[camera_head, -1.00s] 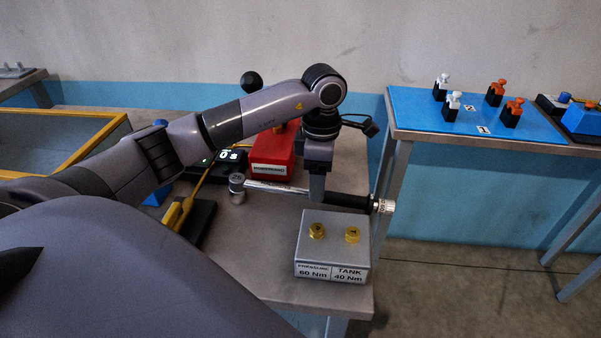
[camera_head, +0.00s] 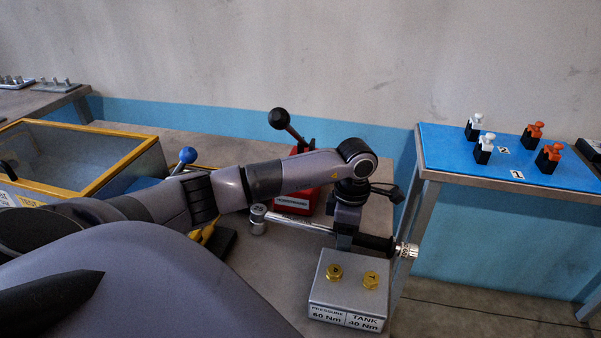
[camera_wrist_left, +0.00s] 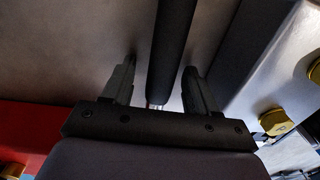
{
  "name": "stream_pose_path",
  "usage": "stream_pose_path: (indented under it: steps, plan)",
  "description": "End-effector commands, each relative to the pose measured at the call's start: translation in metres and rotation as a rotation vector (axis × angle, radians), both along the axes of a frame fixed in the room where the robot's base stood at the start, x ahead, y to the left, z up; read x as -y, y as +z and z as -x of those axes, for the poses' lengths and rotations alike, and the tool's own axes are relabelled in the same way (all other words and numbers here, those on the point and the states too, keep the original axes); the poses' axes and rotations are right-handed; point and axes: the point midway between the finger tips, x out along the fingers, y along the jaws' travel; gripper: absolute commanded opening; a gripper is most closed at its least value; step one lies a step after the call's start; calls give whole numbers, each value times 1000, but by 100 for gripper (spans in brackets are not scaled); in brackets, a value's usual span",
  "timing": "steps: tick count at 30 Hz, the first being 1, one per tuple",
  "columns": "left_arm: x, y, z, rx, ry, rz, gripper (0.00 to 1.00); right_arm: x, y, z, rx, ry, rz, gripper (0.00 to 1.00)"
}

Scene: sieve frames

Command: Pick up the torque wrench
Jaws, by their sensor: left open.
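The torque wrench (camera_head: 300,222) lies across the bench, with a silver shaft, a socket head at its left end, a black handle and a silver knob at its right end. My left gripper (camera_head: 345,240) points down over the wrench where shaft and handle meet. In the left wrist view the black handle (camera_wrist_left: 172,50) runs between the two open fingers (camera_wrist_left: 160,72), with a gap on each side. The fingertips' height against the handle is hard to tell. My forearm hides part of the bench. My right gripper is not in view.
A grey box (camera_head: 346,293) with two yellow knobs, labelled 60 Nm and 40 Nm, stands close in front of the handle. A red block (camera_head: 297,198) with a black ball lever is behind the shaft. A yellow-framed case (camera_head: 140,152) is at left. A blue-topped table (camera_head: 450,150) stands at right.

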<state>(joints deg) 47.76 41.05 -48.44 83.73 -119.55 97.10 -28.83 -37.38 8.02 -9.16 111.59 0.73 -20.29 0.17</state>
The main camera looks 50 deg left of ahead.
Motion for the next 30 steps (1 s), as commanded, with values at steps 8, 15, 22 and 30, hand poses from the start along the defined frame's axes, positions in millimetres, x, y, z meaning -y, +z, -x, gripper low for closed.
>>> stream_pose_path:
  steps: [8,15,22,30]
  plan:
    - [0,0,0,0,0,0,0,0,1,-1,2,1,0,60]
    - [-1,2,-1,3,1,-2,0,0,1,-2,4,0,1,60]
    - [-1,10,-1,3,1,-2,0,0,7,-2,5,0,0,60]
    - [-1,42,-1,3,1,-2,0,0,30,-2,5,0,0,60]
